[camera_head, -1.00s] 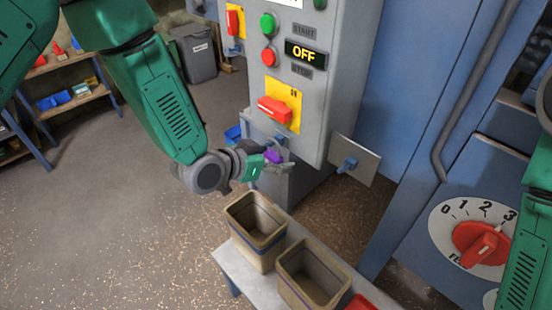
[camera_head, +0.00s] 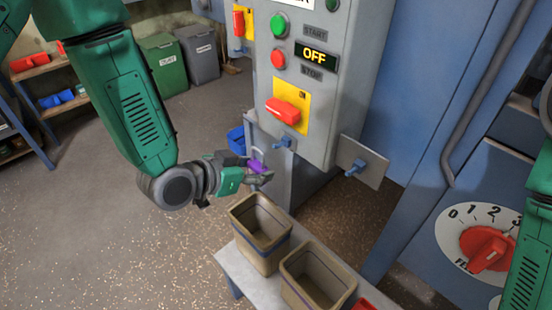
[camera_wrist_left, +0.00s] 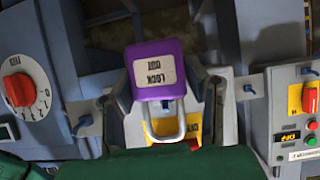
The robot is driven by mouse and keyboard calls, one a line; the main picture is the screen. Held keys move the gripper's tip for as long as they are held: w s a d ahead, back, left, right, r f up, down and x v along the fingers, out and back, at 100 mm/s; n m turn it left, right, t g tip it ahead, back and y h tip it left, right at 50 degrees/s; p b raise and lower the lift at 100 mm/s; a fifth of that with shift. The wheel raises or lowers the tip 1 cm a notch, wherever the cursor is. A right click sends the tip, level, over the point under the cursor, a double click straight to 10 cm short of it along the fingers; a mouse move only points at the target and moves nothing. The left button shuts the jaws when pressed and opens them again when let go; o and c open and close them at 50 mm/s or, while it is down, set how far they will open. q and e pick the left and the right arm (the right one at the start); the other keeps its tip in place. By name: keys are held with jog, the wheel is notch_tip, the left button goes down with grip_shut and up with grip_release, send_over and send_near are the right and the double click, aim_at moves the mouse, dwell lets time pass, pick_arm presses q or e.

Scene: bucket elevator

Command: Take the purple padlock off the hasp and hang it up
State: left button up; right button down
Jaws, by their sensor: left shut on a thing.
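The purple padlock (camera_head: 257,166) is held by my left gripper (camera_head: 262,178), below and left of the grey control cabinet. In the left wrist view the padlock (camera_wrist_left: 158,68) sits between the two fingers, its "LOCK OUT" label upside down and its metal shackle toward the bottom of the picture. The shackle appears clear of the cabinet; whether it is open is hard to tell. A blue fitting (camera_head: 284,143) is at the cabinet's lower edge, under the red switch handle (camera_head: 283,110). A blue hook (camera_head: 357,167) stands on a grey side plate (camera_head: 375,172). My right gripper is out of view.
The cabinet (camera_head: 335,100) reads OFF. Two open brown buckets (camera_head: 262,240) (camera_head: 318,290) stand on a pale bench below the gripper. A blue container (camera_head: 237,140) is behind it. A blue machine with a red dial (camera_head: 487,248) is at right. The floor at left is clear.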

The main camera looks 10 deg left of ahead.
pick_arm(q)
jog(key=shift+s+a+p, duration=0.5)
jog(key=shift+s+a, duration=2.65)
jog(key=shift+s, duration=1.7)
jog(key=w+a+n+t+y+b, duration=0.1)
jog(key=w+n+t+y, duration=0.1)
jog(key=w+n+y, duration=0.4)
jog(key=shift+w+a+r+n+y+b, duration=0.3)
jog(key=shift+w+a+r+y+b, duration=0.1)
jog(key=shift+w, duration=0.75)
jog(key=shift+d, duration=0.2)
